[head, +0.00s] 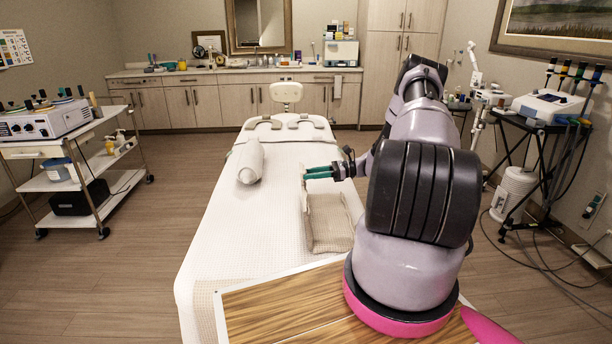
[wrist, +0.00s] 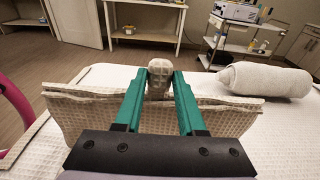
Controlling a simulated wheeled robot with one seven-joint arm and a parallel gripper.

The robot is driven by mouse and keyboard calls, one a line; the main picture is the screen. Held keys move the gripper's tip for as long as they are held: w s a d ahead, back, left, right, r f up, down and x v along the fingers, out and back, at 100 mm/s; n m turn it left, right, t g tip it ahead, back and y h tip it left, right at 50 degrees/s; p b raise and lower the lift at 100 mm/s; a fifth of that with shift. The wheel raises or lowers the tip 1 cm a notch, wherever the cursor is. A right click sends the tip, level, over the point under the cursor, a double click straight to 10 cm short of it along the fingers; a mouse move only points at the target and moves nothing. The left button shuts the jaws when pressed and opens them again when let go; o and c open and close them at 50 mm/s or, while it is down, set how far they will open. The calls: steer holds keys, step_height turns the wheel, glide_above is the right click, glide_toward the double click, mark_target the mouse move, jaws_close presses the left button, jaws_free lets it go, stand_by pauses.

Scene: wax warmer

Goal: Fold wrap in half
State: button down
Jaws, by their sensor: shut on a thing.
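The wrap (head: 327,224) is a beige waffle-textured cloth on the right side of the white treatment bed (head: 215,240). My gripper (head: 319,172) is over the wrap's left edge, its green fingers pointing left. In the wrist view, my gripper (wrist: 158,80) is shut on a bunched bit of the cloth, which sticks up between the fingertips. The wrap (wrist: 80,115) spreads out on both sides of the fingers, its edge raised. The part under the gripper body is hidden.
A rolled white towel (head: 251,161) lies on the bed left of the wrap; it also shows in the wrist view (wrist: 264,80). A wooden board (head: 280,305) is at the near end. Equipment carts stand left (head: 85,165) and right (head: 545,125).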

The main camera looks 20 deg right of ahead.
steer(key=shift+s+d+f, duration=0.1)
steer(key=shift+d+f, duration=0.05)
steer(key=shift+f, duration=0.05)
steer(key=shift+c, duration=2.4)
jaws_free()
steer(key=shift+r, duration=0.1)
steer(key=v, duration=1)
steer(key=shift+d, duration=0.35)
